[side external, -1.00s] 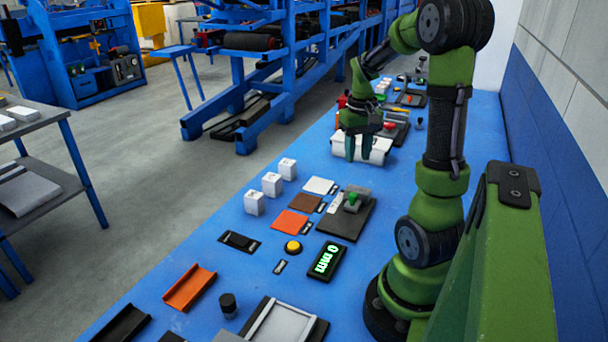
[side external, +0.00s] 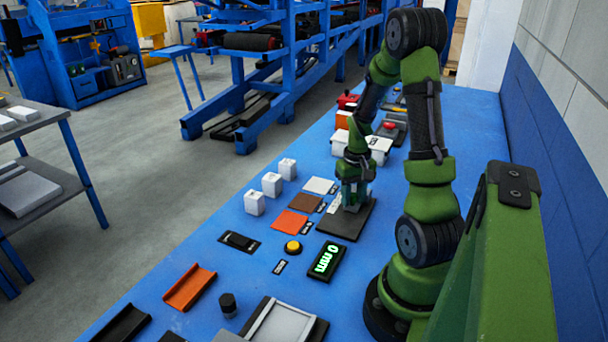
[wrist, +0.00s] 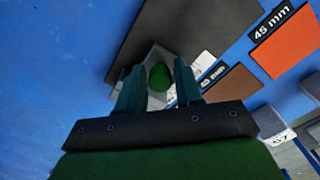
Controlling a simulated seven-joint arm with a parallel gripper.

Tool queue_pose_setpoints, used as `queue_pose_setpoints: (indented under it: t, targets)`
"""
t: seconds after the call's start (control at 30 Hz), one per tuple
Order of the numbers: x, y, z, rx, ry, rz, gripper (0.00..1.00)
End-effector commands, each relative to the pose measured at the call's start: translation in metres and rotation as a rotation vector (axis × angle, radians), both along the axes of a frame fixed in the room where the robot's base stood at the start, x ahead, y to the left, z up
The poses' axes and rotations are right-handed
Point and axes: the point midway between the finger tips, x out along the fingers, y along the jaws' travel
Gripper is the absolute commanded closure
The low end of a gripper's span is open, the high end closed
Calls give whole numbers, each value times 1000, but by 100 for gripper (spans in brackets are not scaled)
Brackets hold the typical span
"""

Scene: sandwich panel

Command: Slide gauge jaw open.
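The gauge has a dark base plate (side external: 347,227), which also shows in the wrist view (wrist: 185,28). On it is a light grey jaw block (wrist: 150,58) topped by a green knob (wrist: 160,76). My gripper (side external: 351,203) points down over the jaw and mostly hides the knob in the side view. In the wrist view, my gripper (wrist: 158,70) has its two fingers apart, one on each side of the knob. I see no clear grip on it. The black display (side external: 327,261) reads 0 mm in green.
An orange plate (side external: 290,223), a brown plate (side external: 305,203) and a white plate (side external: 319,186) lie left of the gauge. White blocks (side external: 271,184) stand beyond them. A yellow button (side external: 293,247) is in front. Bare blue table (wrist: 50,80) shows in the wrist view.

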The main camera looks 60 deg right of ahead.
Motion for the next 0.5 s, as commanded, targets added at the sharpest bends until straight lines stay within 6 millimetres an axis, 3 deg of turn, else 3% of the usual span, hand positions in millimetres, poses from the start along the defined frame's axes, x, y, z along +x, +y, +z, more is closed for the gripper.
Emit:
queue_pose_setpoints:
  t: [0.07, 0.3, 0.5]
  targets:
    - [0, 0, 0, 0, 0, 0, 65]
    - [0, 0, 0, 0, 0, 0, 100]
    - [0, 0, 1, 0, 0, 0, 100]
